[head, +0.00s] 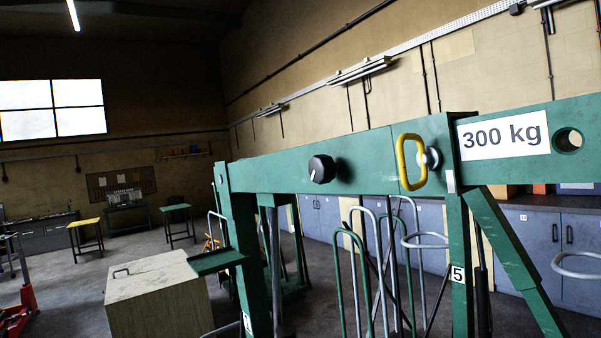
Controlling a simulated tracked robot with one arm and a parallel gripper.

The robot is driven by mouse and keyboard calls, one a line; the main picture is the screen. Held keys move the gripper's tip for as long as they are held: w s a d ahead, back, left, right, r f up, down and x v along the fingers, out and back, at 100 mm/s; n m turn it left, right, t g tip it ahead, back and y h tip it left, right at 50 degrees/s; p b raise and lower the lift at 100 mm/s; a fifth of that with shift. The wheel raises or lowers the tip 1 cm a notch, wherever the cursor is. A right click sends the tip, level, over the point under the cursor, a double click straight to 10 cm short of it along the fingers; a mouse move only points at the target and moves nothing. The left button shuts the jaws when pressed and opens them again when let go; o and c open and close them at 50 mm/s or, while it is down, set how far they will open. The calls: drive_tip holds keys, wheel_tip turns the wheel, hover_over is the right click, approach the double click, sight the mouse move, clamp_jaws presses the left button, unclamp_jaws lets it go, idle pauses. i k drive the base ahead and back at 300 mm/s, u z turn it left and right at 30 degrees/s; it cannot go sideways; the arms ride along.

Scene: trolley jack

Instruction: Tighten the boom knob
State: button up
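A yellow handle (411,162) on a pale round mount is fixed to the boom to the right of the knob. My gripper is not in view, and nothing touches the knob.
A white "300 kg" label (503,135) and a round hole (568,140) are on the boom's right end. Green posts and several bent tubes (385,260) stand below. A pale box (155,295) with a handle is at lower left. Blue cabinets (530,245) line the right wall.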

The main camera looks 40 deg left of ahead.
sight(322, 168)
drive_tip(key=u, duration=0.65)
drive_tip(key=k, duration=0.8)
drive_tip(key=u, duration=0.75)
drive_tip(key=k, duration=0.4)
drive_tip(key=u, duration=0.55)
drive_tip(key=i, duration=1.15)
drive_tip(key=z, duration=0.7)
drive_tip(key=i, duration=1)
drive_tip(key=z, duration=0.95)
drive_tip(key=i, duration=0.4)
drive_tip(key=z, duration=0.3)
